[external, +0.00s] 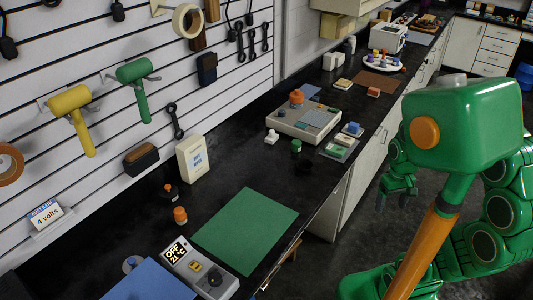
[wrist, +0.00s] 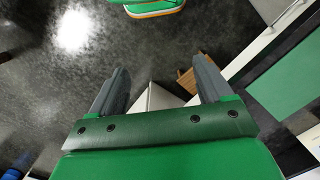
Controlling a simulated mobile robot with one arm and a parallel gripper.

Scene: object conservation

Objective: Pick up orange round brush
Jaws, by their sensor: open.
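I cannot tell for sure which thing is the orange round brush. One candidate is an orange round-topped object (external: 297,97) on the grey flat device at the middle of the counter. Another is a small orange-topped item (external: 180,214) to the left of the green mat. My gripper (external: 396,190) hangs over the floor, right of the counter's front edge, apart from both. In the wrist view my gripper (wrist: 161,65) shows two grey fingers spread apart with nothing held between them. No orange brush can be made out in the wrist view.
The black counter holds the green mat (external: 246,229), a control box (external: 200,268), a blue sheet (external: 150,281) and the grey device (external: 303,118). Tools hang on the slatted wall. A wooden piece (wrist: 187,80) sticks out below the counter. Open floor (wrist: 60,95) lies under my gripper.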

